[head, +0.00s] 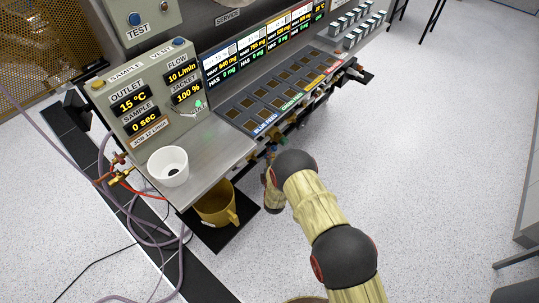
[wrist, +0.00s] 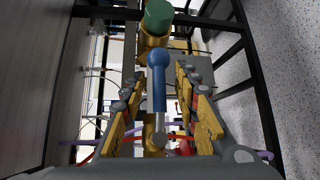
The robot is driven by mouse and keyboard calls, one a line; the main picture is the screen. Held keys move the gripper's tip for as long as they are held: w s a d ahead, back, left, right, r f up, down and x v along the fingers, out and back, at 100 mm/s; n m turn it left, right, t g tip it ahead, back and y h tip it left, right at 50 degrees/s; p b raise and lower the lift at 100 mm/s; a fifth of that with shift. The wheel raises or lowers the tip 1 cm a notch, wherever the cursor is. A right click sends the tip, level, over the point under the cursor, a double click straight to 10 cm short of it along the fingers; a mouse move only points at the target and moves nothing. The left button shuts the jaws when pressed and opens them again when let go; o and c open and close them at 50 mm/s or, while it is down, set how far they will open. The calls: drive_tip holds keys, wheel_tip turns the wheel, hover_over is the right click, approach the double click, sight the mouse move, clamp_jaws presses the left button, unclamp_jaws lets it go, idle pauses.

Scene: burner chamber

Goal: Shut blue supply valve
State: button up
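In the wrist view, the blue supply valve shows as a blue lever handle (wrist: 158,84) with a rounded knob on a metal stem. My gripper (wrist: 157,98) is open, with one yellow-padded finger on each side of the blue handle. Gaps show between the handle and both fingers, so it is not gripped. A green valve handle (wrist: 158,15) on a brass body lies just beyond the blue one. In the head view, my arm reaches under the front edge of the panel near the BLUE FEED label (head: 265,125). My fingers cannot be made out there.
A white cup (head: 168,166) stands on the metal ledge. A mustard mug (head: 216,204) sits on a black shelf below, left of my arm. Dark frame bars (wrist: 240,80) run along the right of the wrist view. Open floor (head: 440,150) lies to the right.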

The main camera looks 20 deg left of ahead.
drive_tip(key=shift+w+a+f, duration=0.1)
drive_tip(key=shift+w+a, duration=0.15)
drive_tip(key=shift+w, duration=0.4)
drive_tip(key=c, duration=0.3)
drive_tip(key=c, duration=0.4)
clamp_jaws()
